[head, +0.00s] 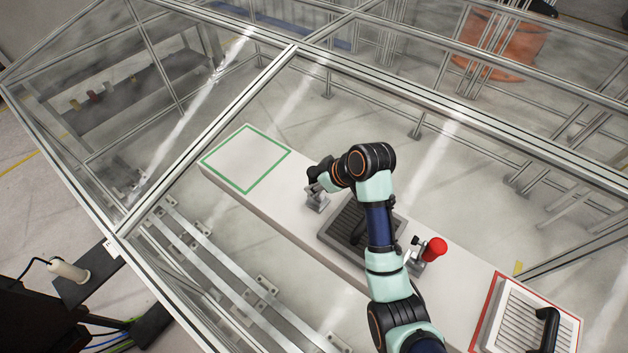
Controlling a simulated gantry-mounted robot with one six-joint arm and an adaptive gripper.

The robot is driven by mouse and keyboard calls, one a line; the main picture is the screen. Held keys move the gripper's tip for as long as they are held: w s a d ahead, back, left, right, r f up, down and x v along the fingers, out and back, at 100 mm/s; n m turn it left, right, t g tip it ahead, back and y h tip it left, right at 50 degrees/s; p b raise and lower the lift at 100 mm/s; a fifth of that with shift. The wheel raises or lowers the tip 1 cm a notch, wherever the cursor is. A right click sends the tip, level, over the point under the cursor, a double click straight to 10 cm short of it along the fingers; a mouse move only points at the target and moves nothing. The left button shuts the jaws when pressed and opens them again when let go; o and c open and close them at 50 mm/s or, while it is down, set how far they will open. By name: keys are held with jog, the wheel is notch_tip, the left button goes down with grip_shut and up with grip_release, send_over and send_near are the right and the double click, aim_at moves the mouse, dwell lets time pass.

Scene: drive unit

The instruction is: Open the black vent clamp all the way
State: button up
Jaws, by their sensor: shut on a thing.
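The black vent clamp (317,202) stands on the white bench at the left edge of the dark finned vent plate. Its grey metal base shows, but my gripper covers its handle. My gripper (314,182) is at the top of this clamp and shut on its handle; the fingers are small and partly hidden by the wrist. How far the clamp is open cannot be told. The dark vent plate (336,233) lies in the middle of the bench, partly under my arm. A second clamp with a red handle (435,249) stands at its right side.
A green-outlined square (246,187) on the bench's left end is empty. A red-outlined square (477,335) at the right end holds a light ribbed panel (513,335) with a black handle. Metal framing with clear panels surrounds the bench.

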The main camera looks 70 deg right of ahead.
aim_at(316, 170)
jog(key=o, duration=0.8)
notch_tip(316, 170, up, 9)
jog(key=shift+w, duration=0.1)
dwell(0.7)
